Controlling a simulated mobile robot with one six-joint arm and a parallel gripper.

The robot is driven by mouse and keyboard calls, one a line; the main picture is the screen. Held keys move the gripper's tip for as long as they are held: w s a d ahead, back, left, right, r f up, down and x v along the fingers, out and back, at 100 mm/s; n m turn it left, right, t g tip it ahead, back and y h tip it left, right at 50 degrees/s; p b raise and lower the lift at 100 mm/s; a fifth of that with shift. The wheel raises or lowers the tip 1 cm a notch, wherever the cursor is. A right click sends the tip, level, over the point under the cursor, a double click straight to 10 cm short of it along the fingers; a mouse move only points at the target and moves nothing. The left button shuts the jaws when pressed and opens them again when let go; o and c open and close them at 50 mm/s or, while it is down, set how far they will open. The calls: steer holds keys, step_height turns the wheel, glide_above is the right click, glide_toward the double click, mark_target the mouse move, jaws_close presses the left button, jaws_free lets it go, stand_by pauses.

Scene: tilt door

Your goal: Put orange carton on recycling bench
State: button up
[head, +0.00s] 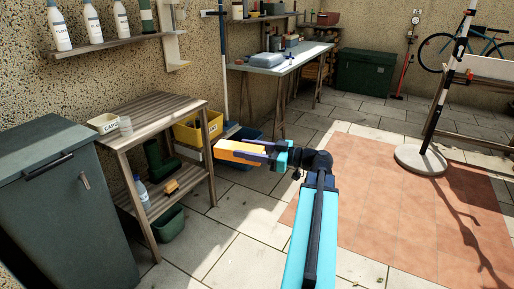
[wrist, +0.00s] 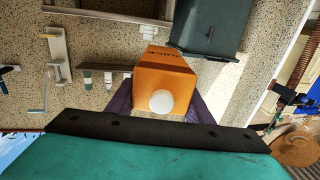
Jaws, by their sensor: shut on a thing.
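The orange carton (head: 238,148) is held between the purple fingers of my gripper (head: 252,152), lying roughly sideways in the air in the head view. In the wrist view the carton (wrist: 165,76) shows its orange face and a round white cap toward the camera, with purple fingers (wrist: 160,101) on both sides. A slatted wooden bench (head: 150,104) stands at left, probably the recycling bench. My gripper is to the right of it in the picture, apart from its top. A small cream tub (head: 103,123) marked CAPS and a clear cup (head: 125,126) stand on its left end.
A yellow labelled bin (head: 196,130) stands behind the bench's right end. The bench's lower shelf holds a bottle (head: 141,190) and a dark green boot-like item (head: 160,162). A dark cabinet (head: 60,205) stands close at left. Open paving (head: 215,245) lies in front.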

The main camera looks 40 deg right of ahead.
steer(key=w+a+f+n+g+y, duration=0.1)
steer(key=w+a, duration=0.3)
steer(key=a, duration=0.8)
steer(key=w+a+f+n+g+y, duration=0.2)
steer(key=w+a+f+y, duration=0.1)
steer(key=a, duration=0.9)
steer(key=w+a+f+n+g+y, duration=0.2)
steer(key=w+a, duration=0.3)
steer(key=a, duration=0.7)
steer(key=shift+w+a+f, duration=0.2)
steer(key=shift+a+f, duration=0.15)
steer(key=shift+f, duration=0.2)
steer(key=shift+a, duration=0.15)
